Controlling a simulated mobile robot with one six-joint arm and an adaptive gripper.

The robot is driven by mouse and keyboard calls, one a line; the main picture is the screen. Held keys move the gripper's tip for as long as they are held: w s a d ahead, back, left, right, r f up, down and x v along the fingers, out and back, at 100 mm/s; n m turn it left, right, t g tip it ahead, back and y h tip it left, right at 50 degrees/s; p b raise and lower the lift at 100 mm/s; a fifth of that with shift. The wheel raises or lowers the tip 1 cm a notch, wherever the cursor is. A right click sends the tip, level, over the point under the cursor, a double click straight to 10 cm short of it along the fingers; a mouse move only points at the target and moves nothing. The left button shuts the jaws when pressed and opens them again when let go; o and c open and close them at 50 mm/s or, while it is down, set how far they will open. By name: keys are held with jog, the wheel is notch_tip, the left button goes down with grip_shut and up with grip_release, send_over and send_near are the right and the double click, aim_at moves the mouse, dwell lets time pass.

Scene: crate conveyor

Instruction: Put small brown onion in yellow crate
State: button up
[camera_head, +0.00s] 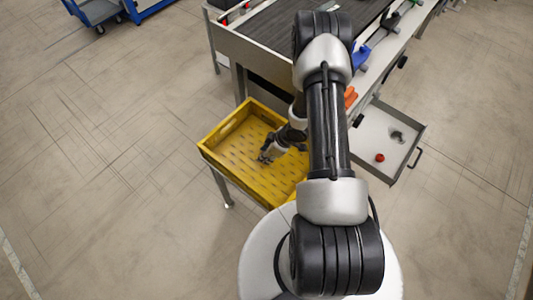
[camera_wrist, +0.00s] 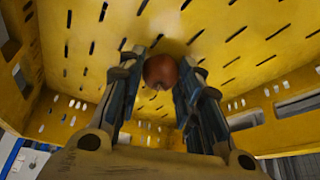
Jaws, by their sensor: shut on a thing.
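The yellow crate (camera_head: 228,127) stands at the near end of the conveyor, with its slotted floor showing. My gripper (camera_head: 268,155) is down inside the crate, over its floor. In the wrist view, my gripper (camera_wrist: 160,80) is shut on the small brown onion (camera_wrist: 161,71), which sits between the two fingertips. The yellow crate (camera_wrist: 225,35) fills most of the wrist view around it. I cannot tell whether the onion touches the crate floor. In the head view the onion is not clearly visible at the fingers.
The conveyor (camera_head: 270,35) runs behind my arm. To the right, an open drawer (camera_head: 372,135) holds a red round thing (camera_head: 380,157) and a dark item (camera_head: 397,136). Blue (camera_head: 360,57) and orange (camera_head: 350,97) items lie along the conveyor's side.

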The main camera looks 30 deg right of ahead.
jog(key=o, duration=0.9)
